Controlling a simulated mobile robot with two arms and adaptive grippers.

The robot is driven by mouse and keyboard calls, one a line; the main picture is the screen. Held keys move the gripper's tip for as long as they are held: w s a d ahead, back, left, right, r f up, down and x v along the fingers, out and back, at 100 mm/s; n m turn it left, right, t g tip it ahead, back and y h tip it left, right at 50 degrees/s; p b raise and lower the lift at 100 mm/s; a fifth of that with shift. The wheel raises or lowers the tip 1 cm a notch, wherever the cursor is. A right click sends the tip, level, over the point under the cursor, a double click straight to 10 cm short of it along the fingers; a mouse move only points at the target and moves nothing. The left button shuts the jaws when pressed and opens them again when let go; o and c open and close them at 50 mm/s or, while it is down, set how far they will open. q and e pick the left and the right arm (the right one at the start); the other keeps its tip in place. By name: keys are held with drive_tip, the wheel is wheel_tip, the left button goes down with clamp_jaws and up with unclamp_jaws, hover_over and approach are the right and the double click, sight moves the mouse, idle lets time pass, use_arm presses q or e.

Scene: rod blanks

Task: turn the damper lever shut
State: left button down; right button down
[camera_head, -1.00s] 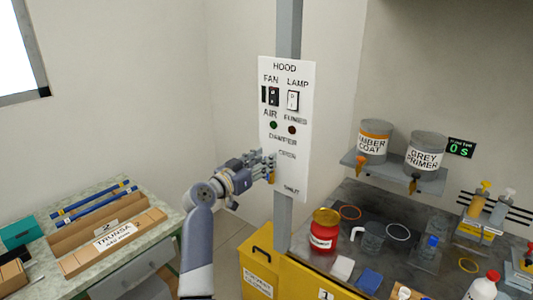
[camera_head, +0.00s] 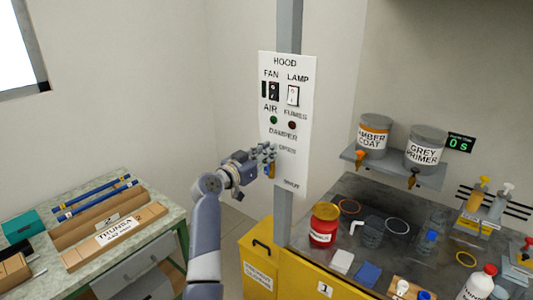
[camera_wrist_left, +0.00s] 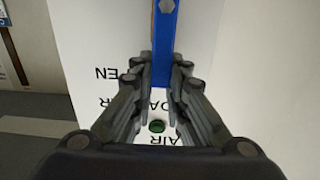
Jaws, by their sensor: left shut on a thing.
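The white hood panel (camera_head: 300,160) hangs on the grey post, with DAMPER, OPEN and SHUT marked down its lower half. My left gripper (camera_head: 267,154) is at the panel's left edge, beside the OPEN mark. In the left wrist view, the blue damper lever (camera_wrist_left: 164,55) runs down from a bolt at the top edge of the picture, with some orange by the bolt. The left gripper (camera_wrist_left: 160,80) is shut on the lever, near the upside-down OPEN mark. In the head view my fingers hide most of the lever; only an orange part shows below them. My right gripper is in neither view.
On the panel, a green lamp (camera_head: 273,119) sits under AIR and a dark red one (camera_head: 292,125) under FUMES. A red jar (camera_head: 323,226) stands on the dark bench right of the post. A yellow cabinet (camera_head: 260,262) is below the panel.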

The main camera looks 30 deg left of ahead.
sight(292, 174)
use_arm(q)
drive_tip(key=d+m+b, duration=0.1)
drive_tip(key=m+b, duration=0.1)
drive_tip(key=b, duration=0.2)
drive_tip(key=d+f+m+b, duration=0.1)
drive_tip(key=d+m+b, duration=0.1)
drive_tip(key=m+b, duration=0.1)
drive_tip(key=shift+s+f+m+b, duration=0.2)
drive_tip(key=shift+m+b, duration=0.1)
drive_tip(key=shift+b, duration=0.15)
drive_tip(key=shift+d+f+m+b, duration=0.2)
drive_tip(key=shift+d+m+b, duration=0.35)
drive_tip(key=shift+m, duration=0.25)
drive_tip(key=shift+d+f+m+b, duration=0.3)
drive_tip(key=shift+d+m+b, duration=0.1)
drive_tip(key=shift+m, duration=0.5)
drive_tip(key=m, duration=0.1)
drive_tip(key=d+f+m, duration=0.1)
drive_tip(key=shift+f+m, duration=0.1)
drive_tip(key=shift+m, duration=0.3)
drive_tip(key=f+m, duration=0.1)
drive_tip(key=m, duration=0.2)
drive_tip(key=shift+d+f, duration=0.3)
drive_tip(key=shift+f, duration=0.05)
drive_tip(key=shift+d+f+m, duration=0.15)
drive_tip(key=shift+f+m, duration=0.7)
drive_tip(key=shift+m, duration=0.65)
drive_tip(key=shift+s+f, duration=0.1)
drive_tip(key=c, duration=1.6)
unclamp_jaws()
